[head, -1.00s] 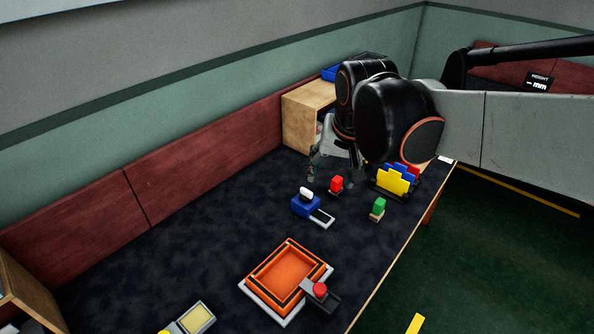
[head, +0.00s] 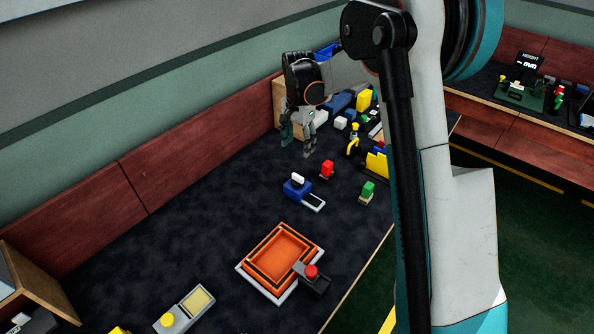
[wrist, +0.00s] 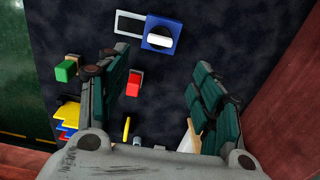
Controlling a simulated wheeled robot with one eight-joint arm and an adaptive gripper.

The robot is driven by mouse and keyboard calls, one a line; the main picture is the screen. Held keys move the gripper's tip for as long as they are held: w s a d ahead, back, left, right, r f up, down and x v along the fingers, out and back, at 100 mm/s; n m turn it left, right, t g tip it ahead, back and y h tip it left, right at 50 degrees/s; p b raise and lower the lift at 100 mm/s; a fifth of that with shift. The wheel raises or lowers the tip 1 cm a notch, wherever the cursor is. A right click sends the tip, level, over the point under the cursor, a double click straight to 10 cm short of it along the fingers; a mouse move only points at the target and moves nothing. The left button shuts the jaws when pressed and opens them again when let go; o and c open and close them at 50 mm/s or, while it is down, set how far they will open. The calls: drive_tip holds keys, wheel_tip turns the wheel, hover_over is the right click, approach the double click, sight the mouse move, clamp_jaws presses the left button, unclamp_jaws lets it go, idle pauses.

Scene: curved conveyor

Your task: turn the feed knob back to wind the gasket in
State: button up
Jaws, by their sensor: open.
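An orange square frame (head: 243,262) with a dark line running round it lies on the dark table. A dark box (head: 316,284) with a red knob (head: 311,271) sits at its right corner. Beyond it is a blue block (head: 293,191) with a white knob (head: 298,179) and a small dark-faced plate (head: 313,202). Which knob is the feed knob, and the gasket's exact state, I cannot tell. My gripper (head: 298,141) is open and empty, above the table beyond the blue block. The wrist view shows the blue block (wrist: 151,44) beyond my spread fingers (wrist: 155,78).
A red block (head: 327,168) and a green block (head: 367,188) stand near the blue one. Yellow upright plates (head: 376,164) and several parts stand at the right. A wooden box stands behind my gripper.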

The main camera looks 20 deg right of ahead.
sight(298, 176)
wheel_tip(298, 176, down, 14)
drive_tip(key=b, duration=0.4)
drive_tip(key=shift+c, duration=0.6)
drive_tip(key=c, duration=0.9)
